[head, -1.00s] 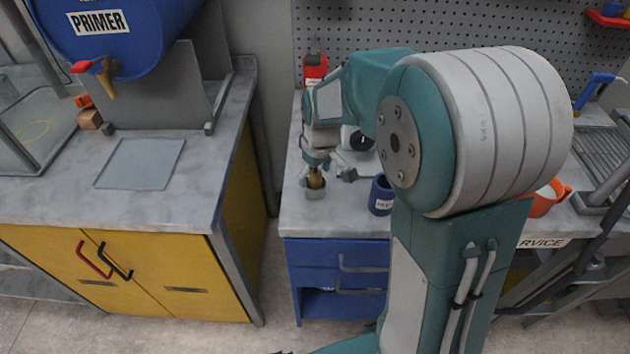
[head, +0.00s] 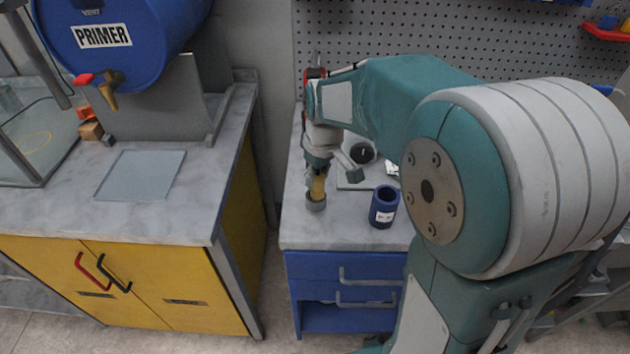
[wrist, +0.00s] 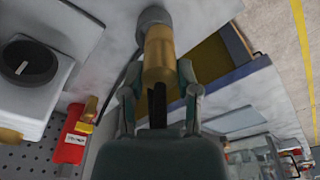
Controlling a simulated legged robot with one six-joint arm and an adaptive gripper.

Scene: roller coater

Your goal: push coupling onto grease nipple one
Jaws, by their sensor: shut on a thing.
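My gripper (head: 320,172) points down over the blue-drawered bench. It is shut on a brass-coloured cylinder, which I take to be the coupling (head: 318,188). In the wrist view the coupling (wrist: 158,55) stands out between the two fingers of my gripper (wrist: 157,84). A round grey piece (head: 315,204) is at the coupling's far end, and it also shows in the wrist view (wrist: 153,16). I cannot tell whether this piece rests on the bench. I cannot make out any grease nipple for certain.
A dark blue labelled cup (head: 383,208) stands on the bench (head: 345,232), right of my gripper. A black round knob (head: 362,153) sits behind it. A red object (wrist: 72,138) shows in the wrist view. A yellow cabinet (head: 170,290) with a blue primer drum (head: 125,45) stands left, across a gap.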

